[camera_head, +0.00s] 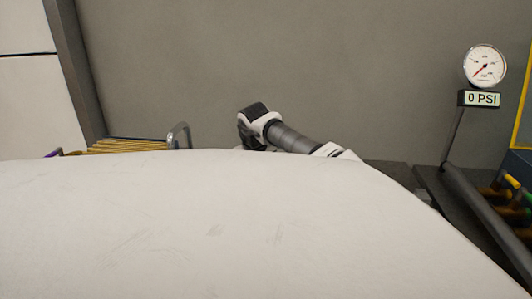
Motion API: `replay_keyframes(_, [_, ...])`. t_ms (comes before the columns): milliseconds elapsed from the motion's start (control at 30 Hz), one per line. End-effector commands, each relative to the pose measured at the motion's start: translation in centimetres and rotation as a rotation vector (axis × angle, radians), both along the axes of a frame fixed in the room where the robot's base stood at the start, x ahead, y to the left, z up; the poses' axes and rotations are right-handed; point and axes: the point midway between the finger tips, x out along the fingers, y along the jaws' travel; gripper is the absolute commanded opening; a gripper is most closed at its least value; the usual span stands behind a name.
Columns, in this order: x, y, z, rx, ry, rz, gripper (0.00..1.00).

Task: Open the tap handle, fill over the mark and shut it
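A round white pressure gauge (485,65) stands at the upper right on a dark post. The small display (482,98) under it reads 0 PSI. Its needle points to the lower left; a mark on the dial is too small to make out. I cannot pick out a tap handle for certain. My arm (290,138) shows in the middle, behind a large white rounded surface. My gripper does not show.
The white rounded surface (200,230) fills the foreground and hides much of what lies behind. A curved metal loop (180,135) and a yellowish stack (128,145) stand behind it at left. Objects with yellow and green ends (513,181) are at the right edge.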

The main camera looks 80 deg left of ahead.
Motion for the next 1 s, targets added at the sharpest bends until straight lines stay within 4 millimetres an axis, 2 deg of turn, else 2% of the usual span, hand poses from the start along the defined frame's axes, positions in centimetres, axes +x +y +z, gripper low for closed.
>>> replay_keyframes(400, [-0.1,0.0,-0.1,-0.004,-0.002,-0.003,0.0])
replay_keyframes(433, [-0.1,0.0,-0.1,-0.004,-0.002,-0.003,0.19])
replay_keyframes(567, [-0.1,0.0,-0.1,-0.003,-0.001,-0.003,0.36])
replay_keyframes(867, [-0.2,0.0,0.0,0.0,-0.001,-0.001,0.37])
replay_keyframes(1000, [-0.1,-0.4,1.1,0.001,-0.001,-0.002,0.37])
